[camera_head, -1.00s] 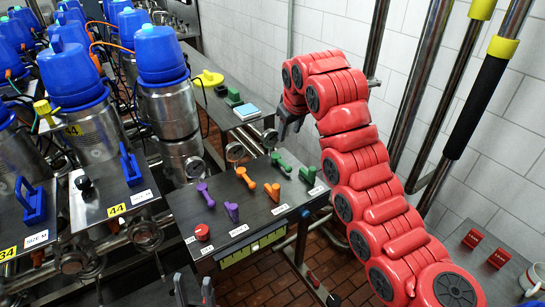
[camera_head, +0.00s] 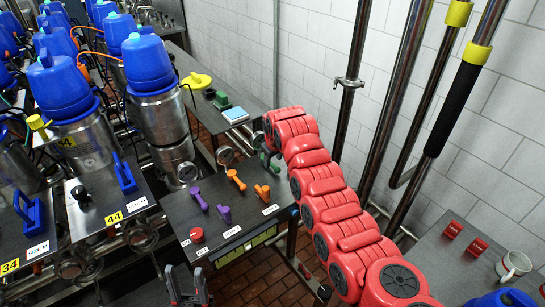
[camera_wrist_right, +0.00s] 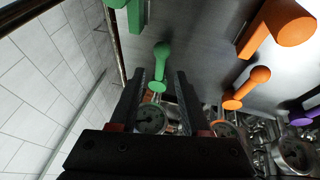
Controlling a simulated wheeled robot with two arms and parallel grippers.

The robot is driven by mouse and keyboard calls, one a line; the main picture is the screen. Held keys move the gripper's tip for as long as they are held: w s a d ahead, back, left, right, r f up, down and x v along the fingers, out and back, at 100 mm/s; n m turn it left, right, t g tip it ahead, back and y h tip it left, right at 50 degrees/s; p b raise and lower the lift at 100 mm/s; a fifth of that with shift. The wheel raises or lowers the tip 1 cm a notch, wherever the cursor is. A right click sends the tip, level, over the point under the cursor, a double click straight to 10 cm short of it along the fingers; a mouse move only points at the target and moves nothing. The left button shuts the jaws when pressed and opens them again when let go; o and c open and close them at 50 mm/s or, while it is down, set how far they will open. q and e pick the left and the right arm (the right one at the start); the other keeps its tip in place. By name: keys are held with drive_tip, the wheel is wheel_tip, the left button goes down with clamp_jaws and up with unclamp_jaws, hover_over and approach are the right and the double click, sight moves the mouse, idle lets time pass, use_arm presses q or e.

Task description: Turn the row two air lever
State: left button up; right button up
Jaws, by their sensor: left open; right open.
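The dark panel (camera_head: 205,220) carries purple, orange and green levers. The purple levers (camera_head: 198,199) and orange levers (camera_head: 237,179) show in the head view. My right gripper (camera_head: 267,160) is at the green levers and, with its arm, mostly hides them there. In the right wrist view its open fingers (camera_wrist_right: 161,85) point at one green lever (camera_wrist_right: 161,62), which lies between the fingertips; contact cannot be told. A second green lever (camera_wrist_right: 135,15) is at the top edge. I cannot read which lever is row two air. My left gripper (camera_head: 187,285) is open and empty at the bottom edge.
A red knob (camera_head: 197,235) sits at the panel's front left. Steel canisters with blue tops (camera_head: 150,60) stand at the left. Upright pipes (camera_head: 400,100) and a tiled wall are at the right. A white mug (camera_head: 515,265) stands at lower right.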

drive_tip(key=shift+p+x, duration=0.5)
drive_tip(key=shift+x, duration=0.7)
drive_tip(key=shift+w, duration=0.1)
clamp_jaws()
idle(0.7)
